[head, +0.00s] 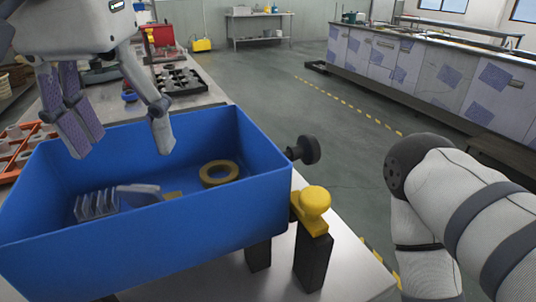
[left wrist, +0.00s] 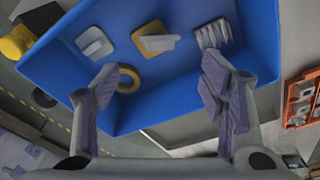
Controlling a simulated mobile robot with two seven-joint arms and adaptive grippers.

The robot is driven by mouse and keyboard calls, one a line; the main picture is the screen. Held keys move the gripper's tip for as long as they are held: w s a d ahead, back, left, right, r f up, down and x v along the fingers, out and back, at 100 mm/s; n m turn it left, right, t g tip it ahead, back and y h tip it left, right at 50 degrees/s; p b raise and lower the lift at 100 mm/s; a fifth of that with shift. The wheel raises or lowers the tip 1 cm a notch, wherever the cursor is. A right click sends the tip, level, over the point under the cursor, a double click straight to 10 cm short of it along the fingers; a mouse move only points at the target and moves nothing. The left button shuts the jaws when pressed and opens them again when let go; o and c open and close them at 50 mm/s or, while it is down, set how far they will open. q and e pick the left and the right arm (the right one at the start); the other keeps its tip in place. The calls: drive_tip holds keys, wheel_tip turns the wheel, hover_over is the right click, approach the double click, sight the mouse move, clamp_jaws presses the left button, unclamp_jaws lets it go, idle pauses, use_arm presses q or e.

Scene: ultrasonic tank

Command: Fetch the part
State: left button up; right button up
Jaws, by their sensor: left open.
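The blue bin (head: 225,215) holds several parts. A yellow ring (head: 219,167) lies at its right end; the left wrist view shows it partly behind a finger (left wrist: 131,76). A grey finned part (head: 97,204) lies at the left; its fins also show in the left wrist view (left wrist: 213,34). Between them is a grey piece (head: 139,192) on a yellow base (left wrist: 152,52). A whitish square part (left wrist: 95,42) shows only in the left wrist view. The task does not say which part is meant. My left gripper (head: 120,143) is open and empty above the bin.
A black knob (head: 308,150) and a yellow knob (head: 315,203) stand right of the bin. An orange rack (head: 15,150) lies left, and a black fixture (head: 178,80) sits behind on the bench. My right arm crosses the right side; its gripper is out of frame.

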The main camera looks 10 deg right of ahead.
use_arm(q)
wheel_tip(320, 180, up, 12)
drive_tip(key=s, duration=0.1)
drive_tip(key=shift+s+a, duration=0.2)
drive_tip(key=shift+s, duration=0.2)
